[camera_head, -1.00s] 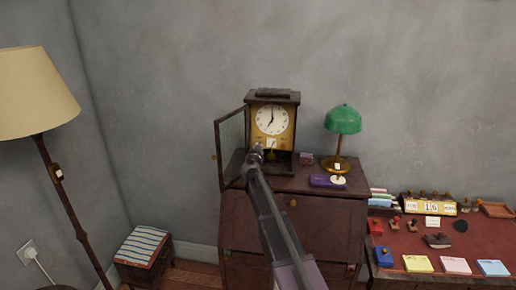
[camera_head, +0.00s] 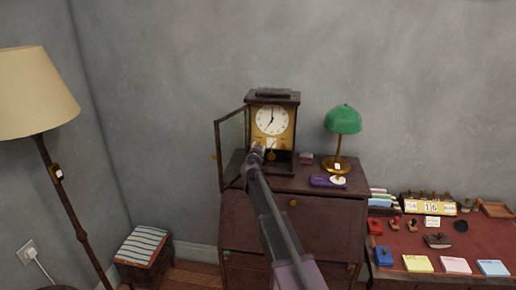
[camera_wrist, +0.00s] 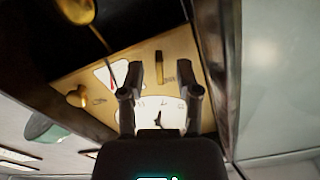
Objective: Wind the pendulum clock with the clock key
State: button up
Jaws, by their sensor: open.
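The pendulum clock (camera_head: 285,97) stands on the dark bureau with its glass door (camera_head: 231,145) swung open to the left. Its white dial (camera_head: 271,119) faces out, and a brass pendulum bob (camera_head: 271,156) shows below. My gripper (camera_head: 257,149) is in front of the clock's lower left part. In the wrist view the clock appears upside down, and my gripper (camera_wrist: 160,76) is open. A slim brass piece (camera_wrist: 158,66) on the gold plate shows between the fingertips, apart from both; I cannot tell whether it is the clock key. A brass knob (camera_wrist: 79,97) shows to the left.
A green lamp (camera_head: 342,120) stands on the bureau (camera_head: 300,215) right of the clock, with a purple box (camera_head: 322,181) in front. The clock's dark case wall (camera_wrist: 212,60) is close beside the fingers. A desk (camera_head: 475,245) with stamps is at right.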

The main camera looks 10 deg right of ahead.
jog(key=shift+s, duration=0.1)
jog(key=v, duration=1.1)
jog(key=shift+s, duration=0.35)
jog(key=shift+a, duration=0.15)
